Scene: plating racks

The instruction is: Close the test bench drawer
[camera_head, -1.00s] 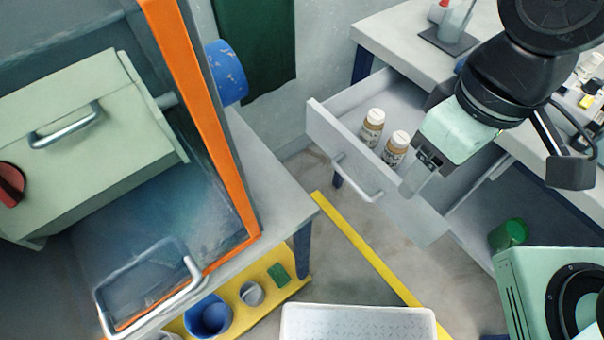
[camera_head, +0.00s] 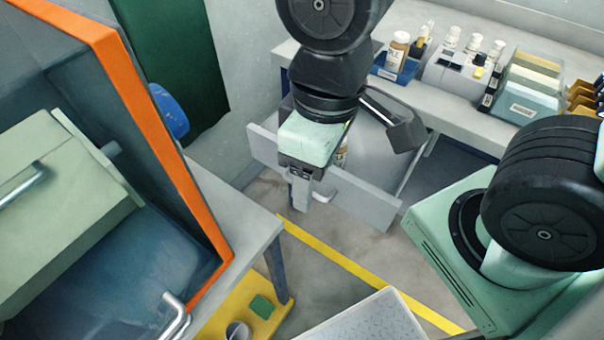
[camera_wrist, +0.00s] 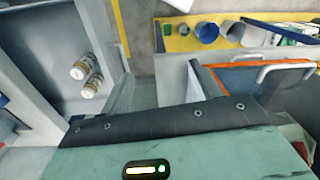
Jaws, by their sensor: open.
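The test bench drawer (camera_head: 365,199) is pulled out from under the grey bench top (camera_head: 440,95). Its front panel faces the lower left, and its bar handle (camera_head: 325,194) is partly hidden behind my gripper. My gripper (camera_head: 299,197) is open and points down, overlapping the front panel near the handle. I cannot tell whether it touches the panel. In the wrist view the drawer's inside (camera_wrist: 50,45) shows at the left, with two white-capped brown bottles (camera_wrist: 86,75) in it. In the head view my arm hides most of them.
An orange-framed cabinet (camera_head: 150,110) stands on a table at the left, close to the drawer. A yellow tray (camera_head: 250,315) with cups sits low beside that table. Bottles and racks (camera_head: 465,65) stand on the bench. Grey floor with a yellow line (camera_head: 340,260) lies before the drawer.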

